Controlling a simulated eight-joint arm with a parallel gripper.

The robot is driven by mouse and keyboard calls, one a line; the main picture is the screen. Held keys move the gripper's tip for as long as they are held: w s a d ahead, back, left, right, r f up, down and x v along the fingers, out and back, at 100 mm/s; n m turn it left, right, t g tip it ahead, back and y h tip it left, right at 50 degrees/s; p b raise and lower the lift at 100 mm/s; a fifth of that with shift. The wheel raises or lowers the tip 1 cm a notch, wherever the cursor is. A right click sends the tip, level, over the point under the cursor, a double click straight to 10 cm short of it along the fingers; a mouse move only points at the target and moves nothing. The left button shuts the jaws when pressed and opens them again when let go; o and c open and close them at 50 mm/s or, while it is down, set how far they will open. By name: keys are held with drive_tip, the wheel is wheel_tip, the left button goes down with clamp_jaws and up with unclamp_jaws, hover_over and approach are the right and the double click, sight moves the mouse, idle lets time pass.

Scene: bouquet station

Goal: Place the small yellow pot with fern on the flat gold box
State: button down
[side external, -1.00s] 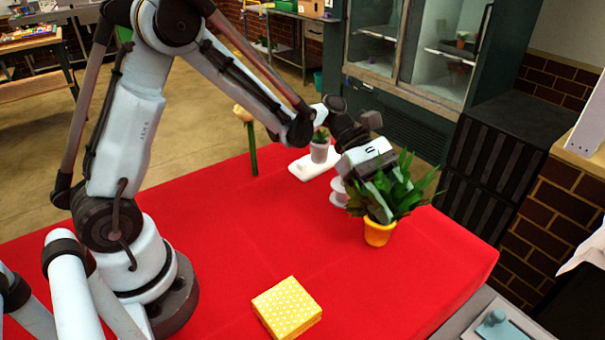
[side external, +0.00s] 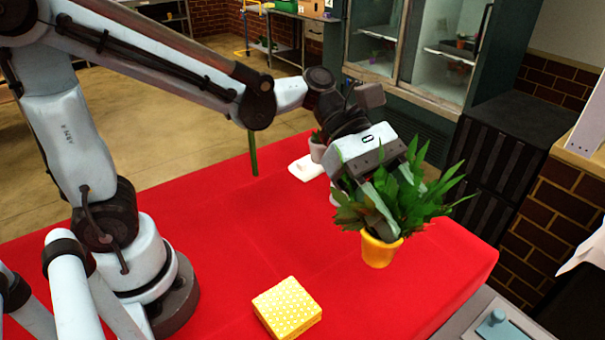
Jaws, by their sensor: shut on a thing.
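The small yellow pot (side external: 381,249) holds a bushy green fern (side external: 425,196). My gripper (side external: 380,205) reaches down into the fern from the upper left and is shut on the potted plant. Leaves hide the fingertips, so I cannot see exactly where they grip. The pot hangs near the right part of the red table and looks raised a little above it, roughly upright. The flat gold box (side external: 287,307) with a pale pattern lies on the table at the front, left of and nearer than the pot. Its top is bare.
The red table (side external: 220,245) is clear between the pot and the gold box. Behind my gripper are a white tray (side external: 305,170) and a small pot (side external: 317,150), partly hidden. A green stem (side external: 253,155) stands at the table's back edge. A grey surface (side external: 470,312) adjoins the front right.

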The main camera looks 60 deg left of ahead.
drive_tip(key=shift+s+a+r, duration=0.15)
drive_tip(key=shift+s+r, duration=0.05)
drive_tip(key=shift+s, duration=0.2)
drive_tip(key=s+a, duration=0.5)
drive_tip(key=s, duration=0.7)
wheel_tip(320, 180, down, 8)
idle(0.4)
drive_tip(key=shift+d+f, duration=0.1)
idle(0.4)
drive_tip(key=shift+c, duration=1.5)
unclamp_jaws()
